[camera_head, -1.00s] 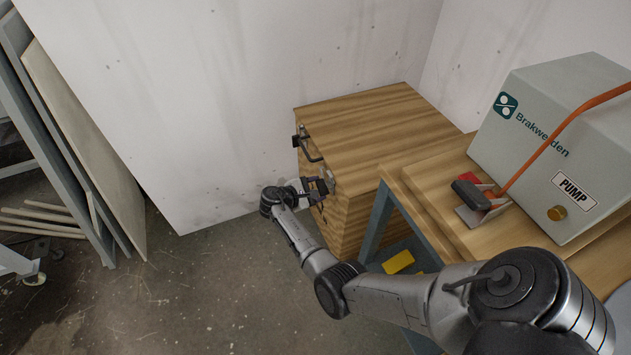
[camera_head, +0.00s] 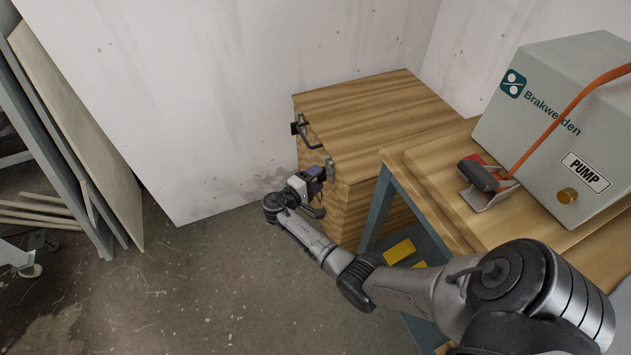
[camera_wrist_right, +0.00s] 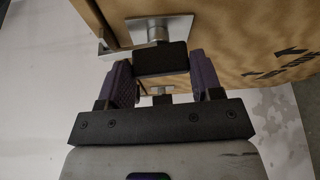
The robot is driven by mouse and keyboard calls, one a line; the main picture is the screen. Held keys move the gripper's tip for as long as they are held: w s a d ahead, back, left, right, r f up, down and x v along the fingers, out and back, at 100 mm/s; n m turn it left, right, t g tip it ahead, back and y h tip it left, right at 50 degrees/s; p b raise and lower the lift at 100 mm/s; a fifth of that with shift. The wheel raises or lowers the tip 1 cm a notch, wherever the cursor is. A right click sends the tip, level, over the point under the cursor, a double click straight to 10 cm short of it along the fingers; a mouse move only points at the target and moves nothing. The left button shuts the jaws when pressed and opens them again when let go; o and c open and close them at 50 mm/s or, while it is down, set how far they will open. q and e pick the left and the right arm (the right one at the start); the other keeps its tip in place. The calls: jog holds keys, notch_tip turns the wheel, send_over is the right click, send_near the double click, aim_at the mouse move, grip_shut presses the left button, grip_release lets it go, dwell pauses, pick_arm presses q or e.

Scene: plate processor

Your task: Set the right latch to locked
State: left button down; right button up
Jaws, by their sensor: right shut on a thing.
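A wooden crate (camera_head: 375,120) stands against the wall, with metal fittings on its left-facing side. The right latch (camera_head: 329,170) shows as a small metal piece just beyond my right gripper (camera_head: 318,182). In the right wrist view, the latch's dark block (camera_wrist_right: 160,58) sits between the purple fingers of my right gripper (camera_wrist_right: 161,74), in front of a round metal post and a plate. The gripper is shut on this block. The block partly hides the metal parts behind it. Whether the latch is locked cannot be told. My left gripper is out of view.
A black handle (camera_head: 308,134) sits on the crate beside the latch. A wooden-topped bench (camera_head: 430,190) with a grey pump box (camera_head: 555,120) and an orange-red lever stands at right. Panels (camera_head: 80,140) lean at left. The floor (camera_head: 190,280) in front is clear.

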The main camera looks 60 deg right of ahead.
jog(key=shift+m+h+b, duration=0.3)
jog(key=shift+m+b, duration=0.2)
jog(key=shift+m, duration=0.3)
jog(key=o, duration=0.9)
jog(key=shift+p+v, duration=1.55)
jog(key=shift+v, duration=5.4)
